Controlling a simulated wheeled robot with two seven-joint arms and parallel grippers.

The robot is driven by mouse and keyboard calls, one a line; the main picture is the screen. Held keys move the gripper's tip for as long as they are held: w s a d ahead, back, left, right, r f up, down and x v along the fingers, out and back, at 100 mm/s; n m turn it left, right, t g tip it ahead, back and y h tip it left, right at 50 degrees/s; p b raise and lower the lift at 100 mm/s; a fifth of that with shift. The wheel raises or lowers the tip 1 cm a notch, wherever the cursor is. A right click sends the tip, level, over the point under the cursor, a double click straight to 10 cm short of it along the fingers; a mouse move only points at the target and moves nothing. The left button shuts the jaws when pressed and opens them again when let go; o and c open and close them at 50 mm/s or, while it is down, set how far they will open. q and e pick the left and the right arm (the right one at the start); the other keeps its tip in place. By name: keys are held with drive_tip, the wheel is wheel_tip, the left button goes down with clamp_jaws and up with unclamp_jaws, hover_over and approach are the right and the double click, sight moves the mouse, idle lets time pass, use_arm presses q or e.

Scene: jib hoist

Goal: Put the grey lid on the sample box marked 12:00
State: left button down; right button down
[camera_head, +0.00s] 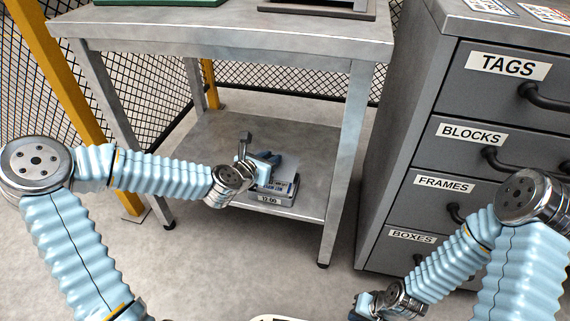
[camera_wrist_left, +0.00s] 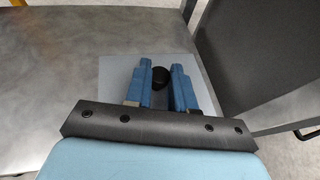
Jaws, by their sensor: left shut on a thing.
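The sample box marked 12:00 (camera_head: 270,199) stands on the lower shelf of the metal table, its label facing me. My left gripper (camera_head: 266,160) is over the box and shut on the black knob of the grey lid (camera_head: 290,168). In the left wrist view the lid (camera_wrist_left: 119,75) is a flat light-grey plate under the blue fingers (camera_wrist_left: 160,70), and the knob (camera_wrist_left: 158,78) sits between them. The lid is at the box's top; I cannot tell whether it rests on the rim. My right gripper (camera_head: 362,304) is low at the bottom edge, its fingers mostly hidden.
The table's top (camera_head: 230,35) overhangs the lower shelf (camera_head: 205,150), and a front leg (camera_head: 345,150) stands right of the box. A grey drawer cabinet (camera_head: 400,150) with labelled drawers is at the right. The shelf left of the box is clear.

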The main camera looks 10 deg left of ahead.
use_arm(q)
drive_tip(key=shift+w+d+f, duration=0.1)
drive_tip(key=shift+f, duration=0.2)
wheel_tip(320, 180, down, 4)
drive_tip(key=b, duration=0.4)
drive_tip(key=shift+f, duration=0.75)
drive_tip(key=shift+f, duration=0.3)
idle(0.8)
drive_tip(key=c, duration=0.9)
unclamp_jaws()
